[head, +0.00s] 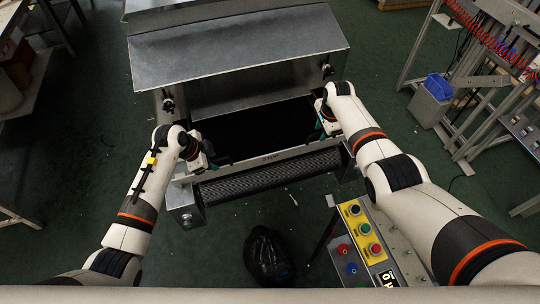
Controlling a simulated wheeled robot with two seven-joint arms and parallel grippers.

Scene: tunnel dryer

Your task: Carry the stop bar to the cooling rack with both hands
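A thin grey bar (250,162) with a small dark marking runs across the front of the metal dryer's opening, above a dark mesh roller or belt; it looks like the stop bar. My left gripper (216,158) is at the bar's left end and my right gripper (322,131) is near its right end. I cannot identify the cooling rack with certainty.
The metal dryer (235,58) fills the top middle. A control panel (362,232) with coloured buttons stands at the lower right of it, and a black bag (268,257) lies on the floor. Metal frames and a grey bin (428,106) stand at right. Green floor is open at left.

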